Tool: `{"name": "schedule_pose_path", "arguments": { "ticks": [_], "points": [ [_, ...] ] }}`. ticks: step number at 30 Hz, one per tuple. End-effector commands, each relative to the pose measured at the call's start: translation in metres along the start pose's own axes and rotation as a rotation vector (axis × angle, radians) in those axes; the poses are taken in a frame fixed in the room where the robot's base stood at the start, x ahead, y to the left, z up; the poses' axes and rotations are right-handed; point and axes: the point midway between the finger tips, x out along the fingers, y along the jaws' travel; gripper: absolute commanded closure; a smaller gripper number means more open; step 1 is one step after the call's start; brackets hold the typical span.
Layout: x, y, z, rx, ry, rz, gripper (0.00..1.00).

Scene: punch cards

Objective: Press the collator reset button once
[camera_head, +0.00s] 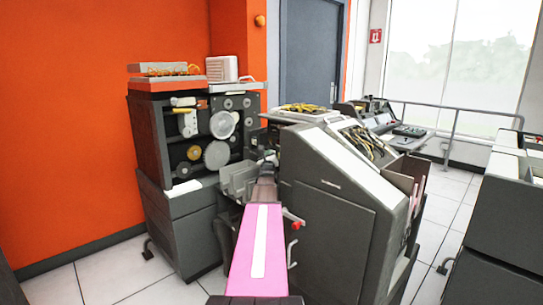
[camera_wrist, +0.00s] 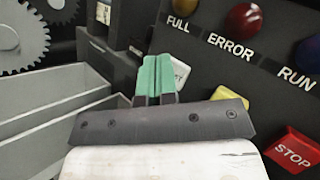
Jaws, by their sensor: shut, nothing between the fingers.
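The collator (camera_head: 335,225) is a dark grey machine with a light sloped cover, just right of my arm. In the wrist view its dark panel (camera_wrist: 250,75) carries several controls. A white button (camera_wrist: 181,73) is partly hidden behind my green fingertips, and its lettering is cut off. A red STOP button (camera_wrist: 293,150) is at the lower right. My gripper (camera_wrist: 156,75) is shut and empty, its tips in front of the panel by the white button; contact cannot be told.
Yellow FULL (camera_wrist: 178,6), red ERROR (camera_wrist: 244,17) and blue RUN (camera_wrist: 309,52) lamps line the panel's top. Grey card pockets (camera_wrist: 55,90) lie left of my gripper. A geared machine (camera_head: 205,130) stands left of the collator.

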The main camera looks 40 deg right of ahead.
Motion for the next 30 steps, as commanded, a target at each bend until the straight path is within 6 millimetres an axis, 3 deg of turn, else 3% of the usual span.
{"name": "schedule_pose_path", "arguments": {
  "ticks": [30],
  "points": [
    [-0.014,0.01,0.01,0.001,0.0,0.0,1.0]
  ]
}}
